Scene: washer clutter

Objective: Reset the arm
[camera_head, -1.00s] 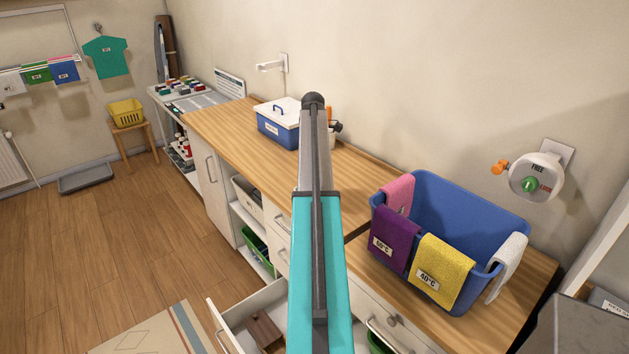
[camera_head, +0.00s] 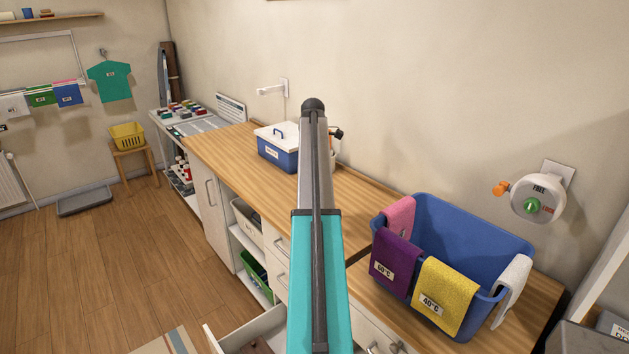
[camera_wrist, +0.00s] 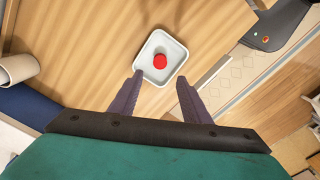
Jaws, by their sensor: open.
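My gripper (camera_wrist: 158,98) shows in the wrist view with its two dark fingers spread apart and nothing between them. It hangs over the wooden counter. A small white square dish (camera_wrist: 172,47) with a round red item (camera_wrist: 160,61) in it lies on the counter just beyond the fingertips. In the head view my teal and grey arm stands up in the middle of the picture, and the gripper itself cannot be made out there.
A blue basket (camera_head: 468,236) with purple, yellow, pink and white cloths stands on the counter (camera_head: 228,146) at right. A blue box with a white lid (camera_head: 278,152) is farther back. An open drawer (camera_head: 243,330) juts out low in front.

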